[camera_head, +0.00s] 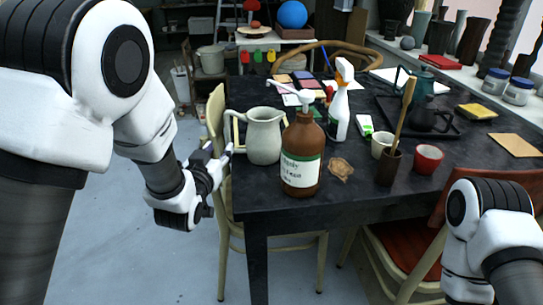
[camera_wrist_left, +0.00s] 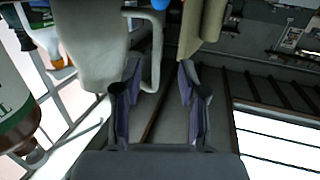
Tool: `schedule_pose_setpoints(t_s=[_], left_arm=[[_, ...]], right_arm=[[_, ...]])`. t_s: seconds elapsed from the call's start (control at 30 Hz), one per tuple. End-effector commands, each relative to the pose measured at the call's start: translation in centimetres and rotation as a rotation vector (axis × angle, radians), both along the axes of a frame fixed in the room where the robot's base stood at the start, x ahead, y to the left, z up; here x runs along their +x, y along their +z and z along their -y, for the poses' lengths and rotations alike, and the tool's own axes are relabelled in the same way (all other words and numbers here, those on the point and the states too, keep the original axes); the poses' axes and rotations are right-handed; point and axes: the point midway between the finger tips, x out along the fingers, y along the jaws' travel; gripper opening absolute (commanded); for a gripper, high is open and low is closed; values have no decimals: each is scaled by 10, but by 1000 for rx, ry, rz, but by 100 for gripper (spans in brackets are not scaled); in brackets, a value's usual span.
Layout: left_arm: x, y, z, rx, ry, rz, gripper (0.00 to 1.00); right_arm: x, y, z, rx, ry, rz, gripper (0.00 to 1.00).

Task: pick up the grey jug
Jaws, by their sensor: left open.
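The grey jug (camera_head: 263,136) stands upright near the table's left edge, its handle (camera_head: 231,130) towards the left. In the left wrist view the jug (camera_wrist_left: 92,45) fills the upper left and its handle (camera_wrist_left: 155,55) shows near the left finger, in line with the gap between the fingers. My left gripper (camera_head: 226,158) is open and empty, just left of the jug, with its fingertips close to the handle. It also shows in the left wrist view (camera_wrist_left: 159,68). I cannot tell whether a finger touches the handle. My right gripper is out of view.
A brown pump bottle (camera_head: 302,155) stands just right of the jug, and a white spray bottle (camera_head: 339,108) is behind it. A pale chair (camera_head: 216,118) is close behind my left gripper. Cups, including a red one (camera_head: 428,159), stand farther right on the dark table (camera_head: 335,205).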

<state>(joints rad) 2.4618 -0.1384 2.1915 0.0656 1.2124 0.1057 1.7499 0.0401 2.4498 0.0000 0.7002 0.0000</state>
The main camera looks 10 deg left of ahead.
Motion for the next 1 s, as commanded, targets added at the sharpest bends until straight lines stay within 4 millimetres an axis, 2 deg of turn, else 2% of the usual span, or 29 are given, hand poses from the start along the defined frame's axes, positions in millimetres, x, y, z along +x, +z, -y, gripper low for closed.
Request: schedule_pose_setpoints(t_s=[0.03,0.13,0.27,0.67,0.9,0.93,1.0], left_arm=[[1,-3,2,5,-4,35,41],[1,13,3,9,-7,78,41],[12,22,4,8,-6,91,41],[74,24,6,7,-5,89,41],[79,25,6,9,-6,86,41],[79,25,6,9,-6,86,34],[79,25,6,9,-6,86,10]], right_arm=[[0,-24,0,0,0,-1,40],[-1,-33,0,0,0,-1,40],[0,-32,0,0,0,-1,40],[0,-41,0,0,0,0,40],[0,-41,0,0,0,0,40],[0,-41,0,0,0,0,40],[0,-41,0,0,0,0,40]])
